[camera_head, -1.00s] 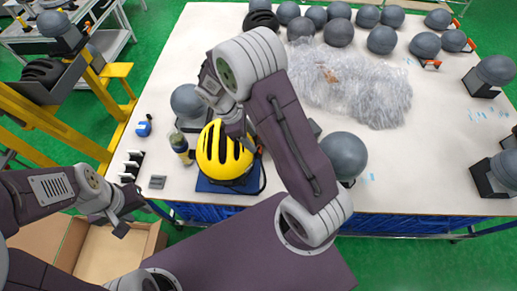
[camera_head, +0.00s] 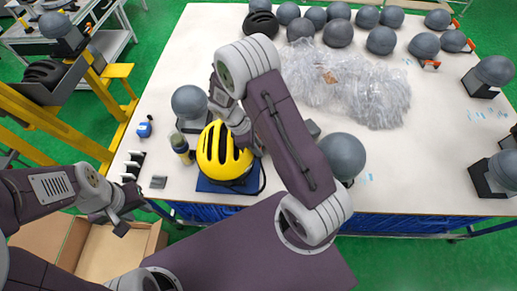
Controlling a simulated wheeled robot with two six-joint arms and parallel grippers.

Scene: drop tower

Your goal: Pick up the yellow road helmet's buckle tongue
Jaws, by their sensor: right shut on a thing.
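The yellow road helmet (camera_head: 219,158) with black vents sits on a blue base (camera_head: 212,187) near the table's front edge. A dark strap (camera_head: 263,178) hangs at its right side. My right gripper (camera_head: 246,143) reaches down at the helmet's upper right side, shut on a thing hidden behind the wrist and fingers. The buckle tongue itself cannot be made out. My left gripper (camera_head: 124,220) is low at the left, off the table's front edge and away from the helmet; its jaw opening is unclear.
Grey head forms stand left (camera_head: 189,103) and right (camera_head: 343,156) of the helmet. A yellow-and-dark bottle (camera_head: 181,147) and a blue item (camera_head: 145,127) lie left. Clear plastic wrap (camera_head: 350,88) covers the middle back. An open cardboard box (camera_head: 103,250) is below left.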

